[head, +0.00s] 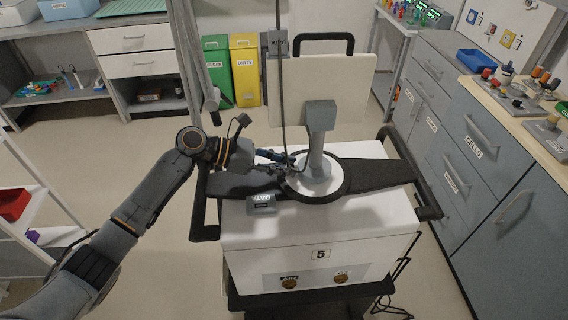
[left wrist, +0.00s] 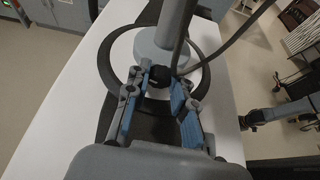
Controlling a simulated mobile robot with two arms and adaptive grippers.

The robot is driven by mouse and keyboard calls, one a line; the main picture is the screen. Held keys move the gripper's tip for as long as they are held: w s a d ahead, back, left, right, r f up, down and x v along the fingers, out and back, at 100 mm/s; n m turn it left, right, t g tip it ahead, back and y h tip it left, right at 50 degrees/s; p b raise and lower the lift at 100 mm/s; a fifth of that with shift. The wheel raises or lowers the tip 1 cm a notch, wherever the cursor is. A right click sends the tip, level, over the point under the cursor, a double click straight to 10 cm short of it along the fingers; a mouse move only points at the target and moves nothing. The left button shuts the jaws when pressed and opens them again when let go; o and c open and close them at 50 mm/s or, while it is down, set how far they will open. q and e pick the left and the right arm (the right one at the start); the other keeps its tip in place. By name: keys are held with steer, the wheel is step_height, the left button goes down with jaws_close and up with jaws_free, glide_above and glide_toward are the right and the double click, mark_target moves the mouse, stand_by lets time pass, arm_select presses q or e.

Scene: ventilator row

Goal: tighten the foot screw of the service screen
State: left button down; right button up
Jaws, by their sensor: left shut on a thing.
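The service screen (head: 345,88) shows a pale flat panel with a black handle on top. Its grey post (head: 317,150) stands upright on a round foot on the white cart, ringed by a dark disc. The post's foot also shows in the left wrist view (left wrist: 155,45). The foot screw (left wrist: 159,75) is a black knob at the near side of the foot. My left gripper (left wrist: 160,82) is shut on this knob, with its blue-padded fingers on either side. In the head view my left gripper (head: 287,160) reaches the foot from the left. My right gripper is not seen.
The white cart (head: 300,236) has dark handles at its sides. A dark cable runs down past the screen to the foot, close to my fingers. A counter (head: 540,110) with drawers stands at the right.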

arm_select(q)
steer(key=shift+s+r+m+t+p, duration=0.15)
steer(key=shift+m+t+p, duration=0.25)
steer(key=shift+m+p, duration=0.35)
steer(key=shift+m+t+p, duration=0.3)
steer(key=shift+m+p, duration=0.05)
steer(key=shift+p, duration=0.05)
steer(key=shift+s+d+f+m+t, duration=0.1)
steer(key=shift+f+m+t, duration=0.15)
steer(key=shift+m+t, duration=0.65)
steer(key=shift+m, duration=0.4)
steer(key=c, duration=1.1)
jaws_free()
